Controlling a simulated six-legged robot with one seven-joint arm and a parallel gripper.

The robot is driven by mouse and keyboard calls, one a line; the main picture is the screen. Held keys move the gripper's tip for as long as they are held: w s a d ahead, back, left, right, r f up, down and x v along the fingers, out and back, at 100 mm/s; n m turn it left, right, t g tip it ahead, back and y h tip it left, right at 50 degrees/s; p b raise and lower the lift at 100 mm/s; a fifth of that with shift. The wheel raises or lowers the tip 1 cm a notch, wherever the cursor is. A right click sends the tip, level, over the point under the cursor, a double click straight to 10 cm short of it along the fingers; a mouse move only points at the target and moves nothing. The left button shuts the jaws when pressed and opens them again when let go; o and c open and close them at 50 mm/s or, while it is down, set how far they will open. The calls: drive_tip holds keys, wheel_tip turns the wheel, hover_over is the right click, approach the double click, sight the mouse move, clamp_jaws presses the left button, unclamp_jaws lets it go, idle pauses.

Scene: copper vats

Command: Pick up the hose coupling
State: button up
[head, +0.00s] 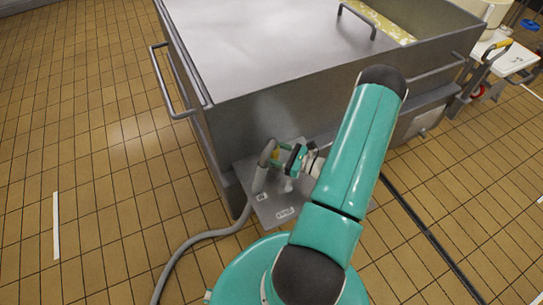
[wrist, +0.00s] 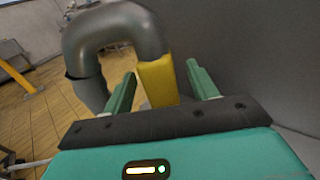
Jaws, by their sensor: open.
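The hose coupling shows in the head view as a grey bent pipe (head: 265,160) with a small yellow part, standing on a grey plate by the vat. In the wrist view its grey bend (wrist: 112,30) arches at the upper left, and its yellow part (wrist: 157,80) is in line with the space between my fingers. My gripper (head: 283,157) is close beside the coupling on its right. In the wrist view my gripper (wrist: 161,72) is open, with a green finger on each side of the yellow part. I cannot tell whether either finger touches it.
A large steel vat (head: 270,50) with side handles stands right behind the coupling. The grey plate (head: 288,213) lies at its foot. A grey hose (head: 190,243) runs from there across the tiles. A white table (head: 510,60) is at the upper right.

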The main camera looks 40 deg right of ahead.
sight(273, 137)
drive_tip(key=shift+w+a, duration=0.2)
drive_tip(key=shift+w, duration=0.3)
drive_tip(key=c, duration=1.2)
drive_tip(key=shift+o, duration=0.2)
drive_tip(key=shift+r, duration=0.15)
drive_tip(key=shift+r, duration=4.9)
drive_tip(key=shift+r, duration=3.25)
